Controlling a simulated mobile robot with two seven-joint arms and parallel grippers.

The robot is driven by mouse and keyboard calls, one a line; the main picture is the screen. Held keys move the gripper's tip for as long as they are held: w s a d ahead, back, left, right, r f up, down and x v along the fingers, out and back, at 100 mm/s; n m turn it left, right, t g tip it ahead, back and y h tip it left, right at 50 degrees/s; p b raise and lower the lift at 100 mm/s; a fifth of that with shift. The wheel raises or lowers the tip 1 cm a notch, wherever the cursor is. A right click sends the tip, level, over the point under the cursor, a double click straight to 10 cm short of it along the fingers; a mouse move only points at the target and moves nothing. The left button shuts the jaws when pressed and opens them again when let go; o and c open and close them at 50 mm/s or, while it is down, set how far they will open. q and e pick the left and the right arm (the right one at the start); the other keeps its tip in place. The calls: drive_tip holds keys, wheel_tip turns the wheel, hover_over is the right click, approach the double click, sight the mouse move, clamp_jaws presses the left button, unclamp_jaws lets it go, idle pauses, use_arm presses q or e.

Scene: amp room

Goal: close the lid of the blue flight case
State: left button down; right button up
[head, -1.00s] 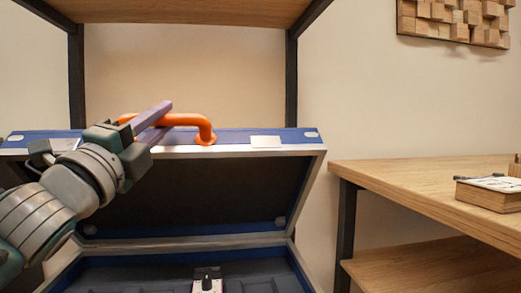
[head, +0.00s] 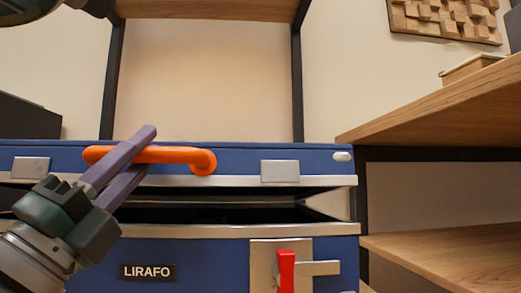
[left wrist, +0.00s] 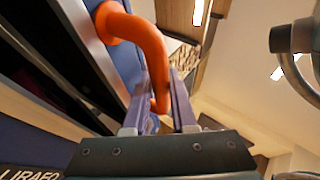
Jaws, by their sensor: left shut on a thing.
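The blue flight case (head: 210,262) faces me in the head view, with a LIRAFO label on its front. Its blue lid (head: 240,157) is lowered close over the body, and a dark gap shows between their metal rims. An orange handle (head: 180,155) is on the lid's front. My left gripper (head: 146,152) is shut on the orange handle, its purple fingers crossing it at a slant. In the left wrist view the handle (left wrist: 150,42) runs down between the fingers.
A red latch (head: 286,270) on a metal plate sits on the case front. A wooden shelf unit (head: 430,112) stands close to the right. A dark-framed rack (head: 297,90) rises behind the case. A dark box (head: 28,118) is at the left.

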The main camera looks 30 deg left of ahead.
use_arm(q)
wheel_tip(320, 180, down, 6)
drive_tip(key=b, duration=0.3)
drive_tip(key=shift+s+f, duration=0.15)
use_arm(e)
drive_tip(key=x, duration=0.2)
drive_tip(key=s+x, duration=0.1)
drive_tip(key=x, duration=0.1)
drive_tip(key=shift+w+f, duration=0.1)
drive_tip(key=shift+f, duration=0.4)
use_arm(q)
drive_tip(key=shift+f, duration=0.1)
drive_tip(key=c, duration=1.2)
unclamp_jaws()
drive_tip(key=o, duration=0.5)
drive_tip(key=shift+s+d+f, duration=0.1)
drive_tip(key=shift+s+d, duration=0.15)
drive_tip(key=shift+s, duration=0.05)
drive_tip(key=shift+c, duration=0.2)
use_arm(e)
drive_tip(key=shift+s+d, duration=0.25)
drive_tip(key=shift+s, duration=0.15)
use_arm(q)
drive_tip(key=shift+r, duration=0.2)
drive_tip(key=shift+s+f+b, duration=0.1)
drive_tip(key=shift+b, duration=0.2)
use_arm(e)
drive_tip(key=shift+f, duration=0.1)
